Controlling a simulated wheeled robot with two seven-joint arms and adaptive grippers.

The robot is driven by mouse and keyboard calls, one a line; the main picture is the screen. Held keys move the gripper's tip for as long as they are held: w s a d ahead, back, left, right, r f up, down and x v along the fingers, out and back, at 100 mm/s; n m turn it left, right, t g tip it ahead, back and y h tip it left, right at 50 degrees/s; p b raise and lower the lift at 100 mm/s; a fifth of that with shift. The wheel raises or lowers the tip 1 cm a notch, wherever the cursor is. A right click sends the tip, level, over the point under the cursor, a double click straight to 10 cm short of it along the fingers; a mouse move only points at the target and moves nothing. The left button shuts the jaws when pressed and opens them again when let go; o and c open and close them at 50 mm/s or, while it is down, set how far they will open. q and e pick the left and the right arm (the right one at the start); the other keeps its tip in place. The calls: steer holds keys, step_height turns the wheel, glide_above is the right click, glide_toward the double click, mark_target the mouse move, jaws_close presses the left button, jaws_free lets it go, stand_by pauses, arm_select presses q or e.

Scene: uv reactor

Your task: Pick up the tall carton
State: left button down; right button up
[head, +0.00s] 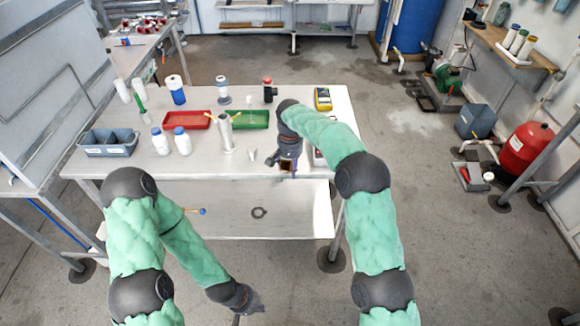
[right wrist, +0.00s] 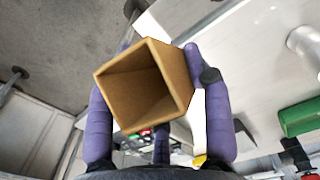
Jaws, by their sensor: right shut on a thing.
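The tall carton (right wrist: 168,62) is a brown, square, open-topped box, seen into its hollow inside in the right wrist view. In the head view the carton (head: 287,167) is small and partly covered by my right gripper (head: 286,160), at the table's front right edge. My right gripper (right wrist: 160,80) has its purple fingers on both sides of the carton and is shut on it. My left gripper (head: 246,304) hangs low in front of the table, over the floor, away from the carton. Its fingers are too small and dark to judge.
The metal table (head: 205,165) bears a grey bin (head: 108,143), white bottles (head: 160,141), a red tray (head: 186,121), a green tray (head: 250,119), a metal cylinder (head: 225,132) and a yellow meter (head: 322,99). A lower shelf (head: 290,205) is mostly bare.

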steer(key=shift+r+p, duration=0.4)
steer(key=shift+r, duration=0.2)
steer(key=shift+s, duration=0.25)
steer(key=s+p, duration=0.1)
steer(key=s, duration=1.8)
steer(key=shift+s+p, duration=0.25)
steer(key=shift+p, duration=0.1)
steer(key=g+p, duration=0.7)
steer(key=p, duration=0.2)
steer(key=shift+g, duration=0.4)
steer(key=shift+p, duration=0.3)
